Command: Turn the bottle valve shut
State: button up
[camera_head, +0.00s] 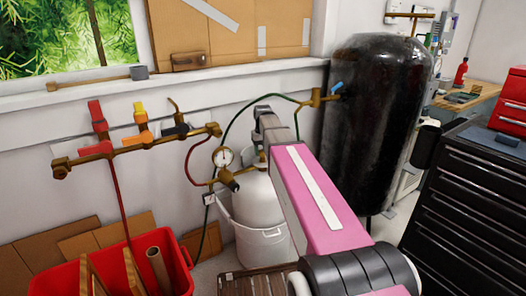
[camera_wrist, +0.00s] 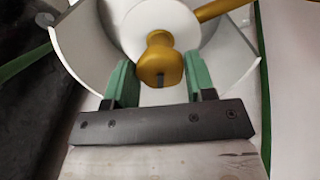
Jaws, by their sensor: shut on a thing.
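The white bottle (camera_head: 253,200) stands against the wall in the head view, with a pressure gauge (camera_head: 222,157) and brass fittings at its top. My pink arm reaches across to it and hides most of the valve there. In the wrist view the brass bottle valve (camera_wrist: 153,68) shows close up, with a round white part behind it and a curved white collar (camera_wrist: 84,48) around it. My gripper (camera_wrist: 158,58) has its green fingers inside the collar, one on each side of the valve, and is shut on it. The exact finger contact is hard to see.
A brass manifold (camera_head: 150,142) with red, yellow and dark handles is on the wall at left, above a red bin (camera_head: 60,280). A large black tank (camera_head: 370,120) stands right of the bottle, and a black drawer cabinet (camera_head: 470,190) is farther right. A green hose (camera_head: 232,125) loops behind the bottle.

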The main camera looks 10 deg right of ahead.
aim_at(262, 151)
jog(key=m, duration=0.6)
jog(key=shift+a, duration=0.1)
jog(key=m, duration=0.6)
jog(key=shift+w, duration=0.1)
dwell(0.5)
jog(key=o, duration=0.9)
jog(key=shift+o, duration=0.2)
jog(key=shift+r, duration=0.1)
notch_tip(262, 151, up, 11)
jog(key=shift+f, duration=0.2)
jog(key=shift+a, duration=0.1)
